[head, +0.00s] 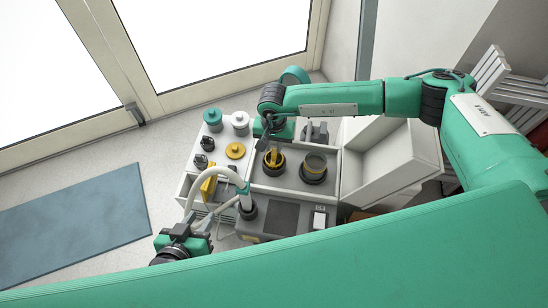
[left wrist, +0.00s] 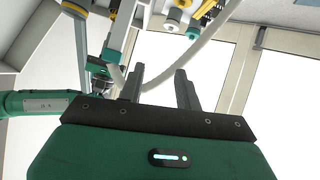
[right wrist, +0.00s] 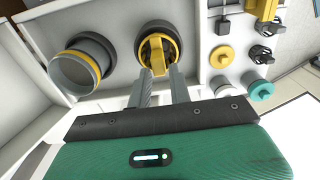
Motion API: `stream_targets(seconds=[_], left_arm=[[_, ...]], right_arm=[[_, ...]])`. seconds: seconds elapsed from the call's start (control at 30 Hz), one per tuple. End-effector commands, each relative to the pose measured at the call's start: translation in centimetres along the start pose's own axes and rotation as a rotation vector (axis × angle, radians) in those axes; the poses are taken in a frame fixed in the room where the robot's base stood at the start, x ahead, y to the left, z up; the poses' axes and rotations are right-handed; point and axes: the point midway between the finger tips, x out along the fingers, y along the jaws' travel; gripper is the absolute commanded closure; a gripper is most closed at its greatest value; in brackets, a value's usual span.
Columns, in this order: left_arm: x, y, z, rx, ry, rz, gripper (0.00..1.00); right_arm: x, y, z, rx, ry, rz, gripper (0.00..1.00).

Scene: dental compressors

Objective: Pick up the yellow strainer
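The yellow strainer (right wrist: 157,50) sits in a round dark cup (right wrist: 178,42) of the compressor unit, with its raised yellow handle upward. It also shows in the head view (head: 274,158). My right gripper (right wrist: 160,74) is open, its fingertips on either side of the handle's near end in the picture; I cannot tell whether they touch it. In the head view the right gripper (head: 268,140) hangs over the cup, partly hidden by its own wrist. My left gripper (left wrist: 159,76) is open and empty, and in the head view (head: 190,224) it is left of the unit, near the pale hose.
A second, open cup with a yellow ring (right wrist: 82,65) stands beside the strainer's cup. A white side tray (head: 235,122) holds teal, white and yellow caps and black fittings. A pale hose (head: 208,177) arches over the unit's left side. An open lid (head: 390,160) stands at the right.

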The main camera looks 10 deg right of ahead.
Motion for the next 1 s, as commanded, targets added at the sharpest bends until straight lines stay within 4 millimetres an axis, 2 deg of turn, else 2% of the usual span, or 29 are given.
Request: stream_targets(seconds=[0.3, 0.4, 0.63, 0.67, 0.77, 1.0], left_arm=[[0.5, 1.0, -0.1, -0.007, 0.080, 0.026, 0.66], [0.6, 1.2, -0.3, -0.009, 0.097, 0.030, 0.66], [0.6, 1.2, -0.4, -0.009, 0.102, 0.032, 0.66], [0.6, 1.2, -0.4, -0.009, 0.102, 0.032, 0.66], [0.6, 1.2, -0.4, -0.009, 0.102, 0.031, 0.66], [0.6, 1.2, -0.4, -0.009, 0.101, 0.032, 0.66]], right_arm=[[4.3, 0.1, 0.5, -0.001, -0.001, 0.001, 0.80], [5.0, 0.1, 0.5, -0.001, -0.001, 0.000, 0.80], [5.1, 0.1, 0.4, -0.001, 0.000, 0.000, 0.80], [5.1, 0.1, 0.4, -0.001, 0.000, 0.000, 0.82], [5.1, 0.1, 0.4, -0.001, 0.000, 0.000, 1.00], [5.1, 0.1, 0.4, -0.001, 0.000, 0.000, 1.00]])
